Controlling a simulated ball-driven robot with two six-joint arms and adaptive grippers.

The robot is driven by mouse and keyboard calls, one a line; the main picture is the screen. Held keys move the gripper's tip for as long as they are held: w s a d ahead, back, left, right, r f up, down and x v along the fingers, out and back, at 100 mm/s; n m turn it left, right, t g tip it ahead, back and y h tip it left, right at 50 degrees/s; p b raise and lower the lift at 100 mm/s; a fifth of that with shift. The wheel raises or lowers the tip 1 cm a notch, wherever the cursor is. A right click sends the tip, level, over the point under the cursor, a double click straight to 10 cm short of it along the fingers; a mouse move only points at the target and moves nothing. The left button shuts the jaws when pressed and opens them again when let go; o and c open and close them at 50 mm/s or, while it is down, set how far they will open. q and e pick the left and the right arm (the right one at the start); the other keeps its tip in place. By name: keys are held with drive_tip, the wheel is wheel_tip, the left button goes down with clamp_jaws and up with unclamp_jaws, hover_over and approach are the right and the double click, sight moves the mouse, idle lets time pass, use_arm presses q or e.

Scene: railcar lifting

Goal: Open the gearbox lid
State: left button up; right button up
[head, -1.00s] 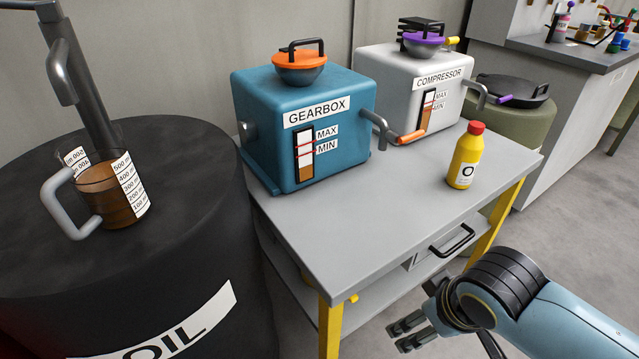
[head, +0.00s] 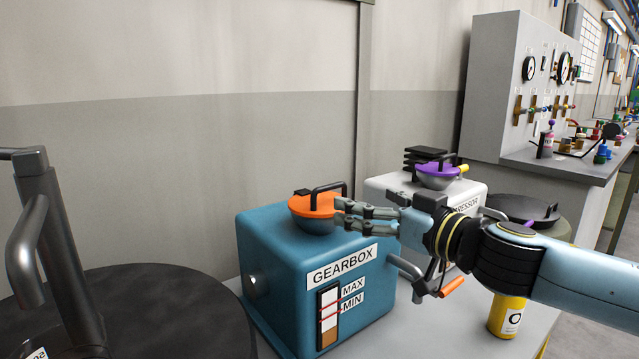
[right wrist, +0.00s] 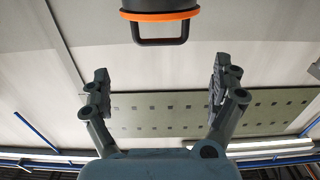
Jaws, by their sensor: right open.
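The blue gearbox (head: 270,250) stands on the table, its gauge showing brown fluid below the MIN mark. Its orange-rimmed lid (head: 306,208) sits on top, with a black handle (head: 318,187) across it. My right gripper (head: 345,213) is open and empty, its fingers pointing left at the lid's right side. In the right wrist view, the lid's orange rim (right wrist: 160,15) and handle (right wrist: 160,41) show at the top centre, beyond the open fingers and apart from them. My left gripper is not in view.
The grey compressor with a purple lid (head: 437,179) stands behind my right gripper, partly hidden. A yellow bottle (head: 507,316) stands below my right arm. A black drum (head: 150,310) is at the left. The wall behind the gearbox is bare.

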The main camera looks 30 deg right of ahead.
sight(332, 188)
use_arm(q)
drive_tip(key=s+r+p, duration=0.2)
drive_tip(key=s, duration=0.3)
use_arm(e)
drive_tip(key=w, duration=0.2)
drive_tip(key=w+b, duration=0.1)
drive_tip(key=w, duration=0.1)
drive_tip(key=w+b, duration=0.1)
drive_tip(key=w, duration=0.1)
drive_tip(key=shift+w+a+f, duration=0.1)
drive_tip(key=shift+w+a, duration=0.15)
drive_tip(key=w+b, duration=0.1)
drive_tip(key=w, duration=0.2)
drive_tip(key=shift+a+b, duration=0.15)
drive_tip(key=shift+b, duration=0.25)
drive_tip(key=shift+w, duration=0.45)
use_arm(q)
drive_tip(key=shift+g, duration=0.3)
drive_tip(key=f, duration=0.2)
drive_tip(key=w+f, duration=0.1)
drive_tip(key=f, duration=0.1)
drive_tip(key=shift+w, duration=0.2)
